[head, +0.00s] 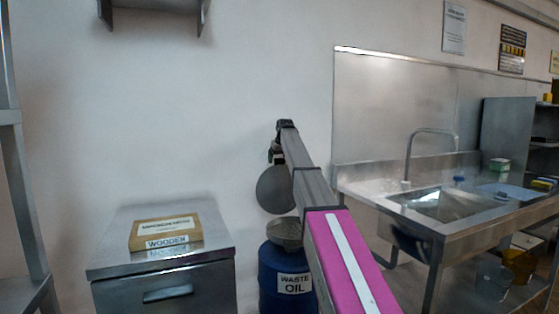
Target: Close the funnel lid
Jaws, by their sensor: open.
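The funnel lid (274,190) is a round grey disc standing raised, near upright, above the funnel. The grey funnel (285,235) sits on top of a blue drum (275,277) labelled "WASTE OIL". My gripper (276,158) is small in the view, at the far end of my arm, just above the lid's top edge. It is open. My arm hides the right side of the drum and part of the funnel. I cannot tell whether the gripper touches the lid.
A steel cabinet (165,275) with a box (165,230) labelled "WOODEN" stands left of the drum. A steel sink counter (460,220) stands to the right. A wall shelf (155,8) hangs above left. The plain wall is behind the drum.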

